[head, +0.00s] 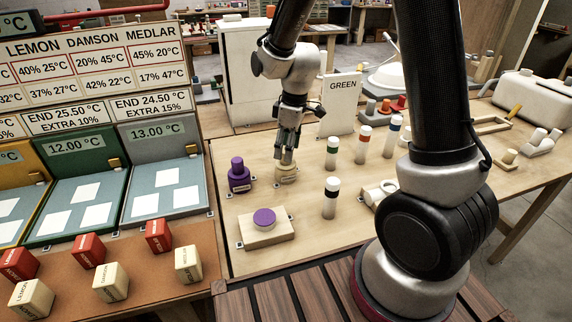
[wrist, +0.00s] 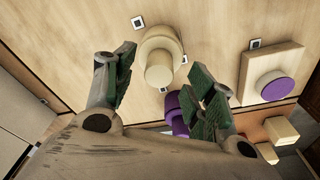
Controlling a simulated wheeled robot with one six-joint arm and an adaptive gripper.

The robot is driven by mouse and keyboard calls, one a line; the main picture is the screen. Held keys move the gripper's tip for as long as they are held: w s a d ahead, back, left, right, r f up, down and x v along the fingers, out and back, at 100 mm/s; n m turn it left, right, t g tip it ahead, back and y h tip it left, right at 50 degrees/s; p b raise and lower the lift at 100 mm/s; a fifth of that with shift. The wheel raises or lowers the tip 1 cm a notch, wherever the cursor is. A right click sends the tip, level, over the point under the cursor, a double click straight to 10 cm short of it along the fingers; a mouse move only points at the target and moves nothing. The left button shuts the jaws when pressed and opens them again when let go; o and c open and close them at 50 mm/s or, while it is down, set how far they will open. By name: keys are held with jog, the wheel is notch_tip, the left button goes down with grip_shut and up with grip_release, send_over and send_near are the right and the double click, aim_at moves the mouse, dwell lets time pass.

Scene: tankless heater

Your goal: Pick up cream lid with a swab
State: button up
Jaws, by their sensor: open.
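The cream lid (head: 287,176) stands on the wooden table beside a purple lid. In the wrist view the cream lid (wrist: 160,42) shows a round base with a paler cylindrical knob (wrist: 158,72) standing on it. My gripper (head: 287,155) points down right above the cream lid and hides part of it in the head view. In the wrist view the two green-padded fingers of my gripper (wrist: 162,68) are open, one on each side of the knob, with gaps visible. I cannot tell whether the fingertips are level with the knob. A swab is not clearly visible.
The purple lid (head: 238,177) stands close left of the cream one. A wooden block with a purple disc (head: 264,218) is nearer. Banded white cylinders (head: 331,198) stand to the right. A GREEN sign (head: 343,90) stands behind. Bare table lies around the block.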

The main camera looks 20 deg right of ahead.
aim_at(286, 164)
jog(key=shift+w+a+f, duration=0.1)
jog(key=shift+f, duration=0.7)
jog(key=shift+w+a+f, duration=0.1)
jog(key=shift+f, duration=0.65)
jog(key=c, duration=1.1)
jog(key=shift+r, duration=0.1)
